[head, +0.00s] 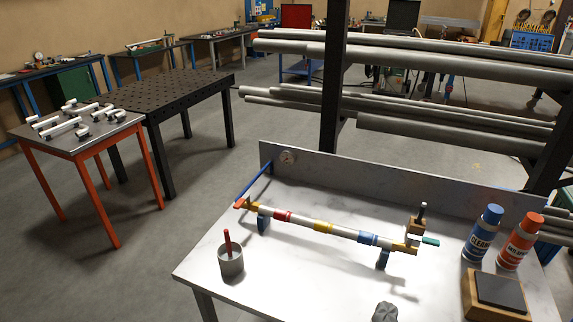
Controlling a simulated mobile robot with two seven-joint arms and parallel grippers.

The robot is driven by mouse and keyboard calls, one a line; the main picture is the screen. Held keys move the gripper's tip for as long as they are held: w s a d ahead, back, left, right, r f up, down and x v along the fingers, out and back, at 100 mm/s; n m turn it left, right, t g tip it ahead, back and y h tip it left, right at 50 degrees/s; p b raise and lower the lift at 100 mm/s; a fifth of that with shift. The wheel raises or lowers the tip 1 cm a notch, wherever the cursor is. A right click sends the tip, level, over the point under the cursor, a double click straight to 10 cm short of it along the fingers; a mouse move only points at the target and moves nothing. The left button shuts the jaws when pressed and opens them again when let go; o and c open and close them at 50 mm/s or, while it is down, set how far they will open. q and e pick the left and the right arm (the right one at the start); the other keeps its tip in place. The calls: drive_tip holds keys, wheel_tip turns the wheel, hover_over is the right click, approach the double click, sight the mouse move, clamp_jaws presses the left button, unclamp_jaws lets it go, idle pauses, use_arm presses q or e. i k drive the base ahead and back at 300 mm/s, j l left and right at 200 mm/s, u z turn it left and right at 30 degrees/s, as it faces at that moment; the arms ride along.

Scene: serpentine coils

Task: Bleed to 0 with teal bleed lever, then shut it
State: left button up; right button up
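The teal bleed lever (430,240) sticks out to the right from the brass fitting at the right end of a banded pipe (345,232). It looks about level; I cannot tell whether its valve is open or shut. The pipe has red, yellow and blue bands and rests on blue supports above the metal bench. A blue line runs from near the gauge to the pipe's left end. Neither of my grippers is in view.
On the metal bench (230,285) stand a grey cup (231,262) with a red-handled tool, a blue can (483,232), an orange can (521,240) and a wooden block with a dark pad (498,292). A dark knob (385,312) sits at the front. A pipe rack stands behind.

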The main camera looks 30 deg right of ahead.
sight(427, 241)
drive_tip(key=z, duration=1.4)
